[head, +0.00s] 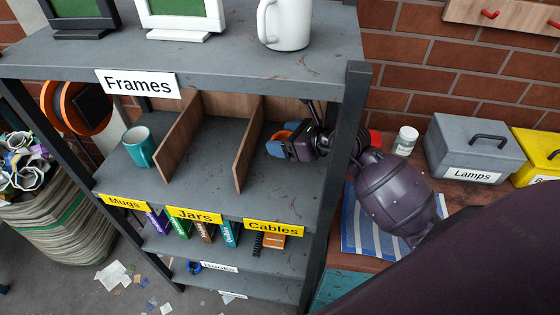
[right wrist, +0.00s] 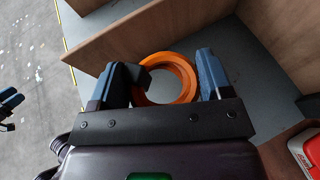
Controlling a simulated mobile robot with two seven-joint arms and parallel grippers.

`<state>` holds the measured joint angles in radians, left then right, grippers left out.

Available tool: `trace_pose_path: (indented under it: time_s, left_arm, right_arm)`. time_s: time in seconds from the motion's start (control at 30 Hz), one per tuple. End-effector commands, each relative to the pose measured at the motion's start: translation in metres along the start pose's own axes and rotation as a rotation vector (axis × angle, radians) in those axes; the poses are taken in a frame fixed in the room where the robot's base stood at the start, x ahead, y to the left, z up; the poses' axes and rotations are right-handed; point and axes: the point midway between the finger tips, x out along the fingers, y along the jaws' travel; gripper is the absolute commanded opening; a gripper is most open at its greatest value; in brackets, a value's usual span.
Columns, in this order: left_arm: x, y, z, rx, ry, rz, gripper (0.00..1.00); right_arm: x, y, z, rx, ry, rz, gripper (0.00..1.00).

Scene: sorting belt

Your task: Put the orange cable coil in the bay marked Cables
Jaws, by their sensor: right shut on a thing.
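The orange cable coil (right wrist: 180,72) is a ring held between the two blue fingertips of my right gripper (right wrist: 168,80). In the head view, the right gripper (head: 284,143) reaches in from the right, past the shelf post, into the rightmost bay, and only a bit of the orange coil (head: 284,134) shows. This bay (head: 270,194) has the yellow Cables label (head: 274,228) on its front edge. I cannot tell whether the coil touches the bay floor. A dark and blue piece at the left edge of the right wrist view looks like my left gripper (right wrist: 9,103).
A wooden divider (head: 248,145) bounds the bay on its left, and the shelf post (head: 345,150) on its right. The Jars bay is empty; a teal mug (head: 139,147) stands in the Mugs bay. The upper shelf (head: 220,55) is above the gripper. A grey Lamps box (head: 472,145) stands right.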

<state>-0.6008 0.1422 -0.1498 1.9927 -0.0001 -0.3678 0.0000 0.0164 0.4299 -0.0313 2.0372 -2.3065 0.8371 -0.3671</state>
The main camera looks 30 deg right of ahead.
Motion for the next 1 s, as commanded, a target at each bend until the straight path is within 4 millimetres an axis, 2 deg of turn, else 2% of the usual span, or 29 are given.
trace_pose_path:
  time_s: [0.03,0.17,0.37,0.63,1.0]
  left_arm:
    - [0.000,0.000,0.007,-0.001,-0.011,0.000,0.43]
    - [0.000,0.000,0.016,-0.002,-0.026,-0.001,0.43]
    - [0.002,0.001,0.016,-0.001,-0.023,0.000,0.43]
    - [0.007,0.002,0.018,0.000,-0.018,0.002,0.43]
    - [0.008,0.002,0.017,0.001,-0.015,0.003,0.43]
  right_arm:
    - [0.004,0.000,-0.011,0.004,0.003,0.001,0.46]
    - [0.011,0.000,-0.027,0.001,0.002,0.001,0.46]
    - [0.016,0.000,-0.038,0.000,0.000,0.002,0.46]
    - [0.028,0.000,-0.067,0.002,0.001,0.001,0.46]
    - [0.029,0.000,-0.070,-0.001,-0.001,0.001,0.46]
